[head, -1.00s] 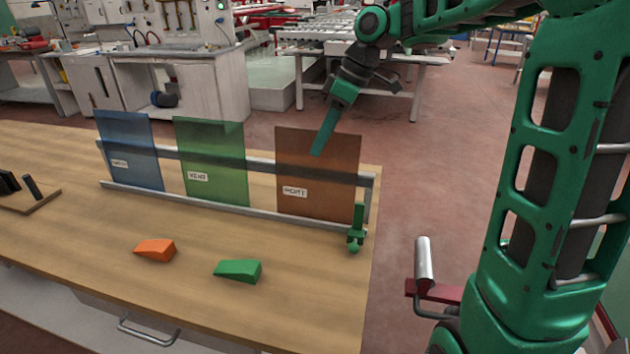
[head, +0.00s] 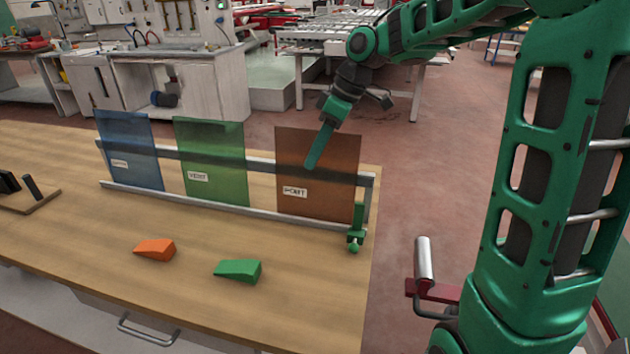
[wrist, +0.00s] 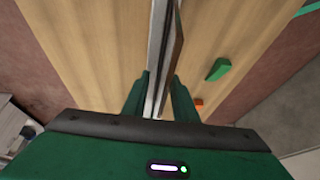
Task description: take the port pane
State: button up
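The port pane (head: 300,205) is a brown see-through sheet with a white label, upright at the right end of the rack (head: 225,209) on the bench. My gripper (head: 310,164) is at its upper part, with one green finger showing in front of it; the other finger is hidden in the head view. In the wrist view my gripper (wrist: 160,80) is open, its fingers on either side of the thin brown pane edge (wrist: 175,50). I cannot tell whether a finger touches it. A green clamp-like piece (head: 356,228) is at the rack's right end.
A green pane (head: 222,165) and a blue pane (head: 128,145) stand left of the port pane. An orange wedge (head: 155,249) and a green wedge (head: 239,270) lie in front of the rack. A dark-slotted holder (head: 30,196) sits far left. The bench front is otherwise clear.

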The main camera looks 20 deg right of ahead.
dwell(0.3)
grip_shut()
dwell(1.3)
